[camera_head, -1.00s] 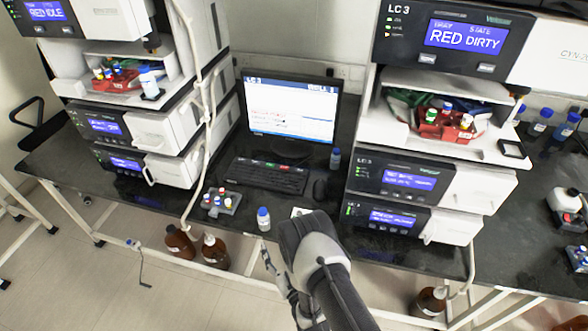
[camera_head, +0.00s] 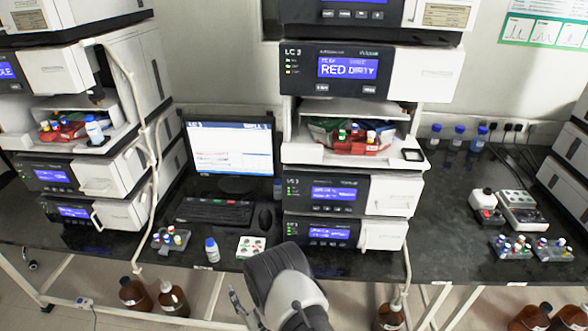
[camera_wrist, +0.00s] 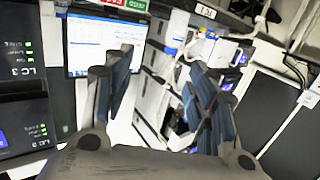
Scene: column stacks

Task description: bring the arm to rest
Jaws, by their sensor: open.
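My gripper (camera_head: 243,312) is in the lower middle of the head view, in front of the bench's front edge. Most of it is hidden behind my wrist and forearm. In the wrist view its two fingers (camera_wrist: 158,105) stand wide apart with nothing between them. Beyond them the wrist view shows the monitor and the instrument stacks, tilted. My gripper is apart from the small bottle with a blue cap (camera_head: 212,251), which stands on the bench above and left of it in the head view.
The dark bench (camera_head: 450,235) carries two column stacks, a monitor (camera_head: 230,148), a keyboard (camera_head: 214,211) and a vial rack (camera_head: 170,240). A white card (camera_head: 251,246) lies close to my wrist. More racks and devices stand at the right. Brown bottles (camera_head: 173,298) stand below the bench.

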